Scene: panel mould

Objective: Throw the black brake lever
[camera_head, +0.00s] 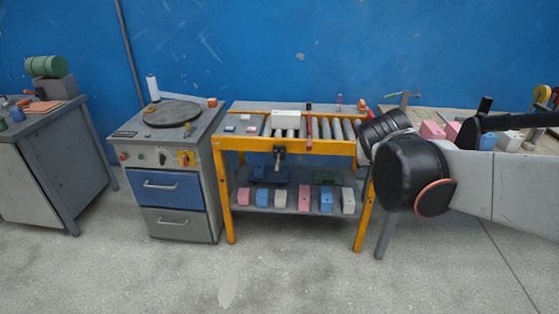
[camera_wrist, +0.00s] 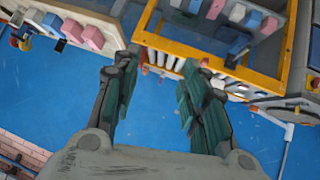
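A black lever-like part (camera_head: 279,152) with a pale lower end hangs on the front rail of the yellow roller table (camera_head: 240,144) in the head view. It looks like the brake lever, but its exact shape is too small to tell. In the wrist view a dark part (camera_wrist: 237,50) at the table's frame may be the same lever. My gripper (camera_wrist: 160,68) is open and empty, its two fingers well apart, with the yellow table frame beyond them. In the head view my arm reaches in from the right and hides the gripper and the table's right end.
Pink, blue and white blocks (camera_head: 304,199) stand on the lower shelf. A drawer cabinet with a black turntable (camera_head: 172,113) stands left of the table. A workbench with more blocks (camera_head: 433,130) lies right, partly behind my arm. The floor in front is clear.

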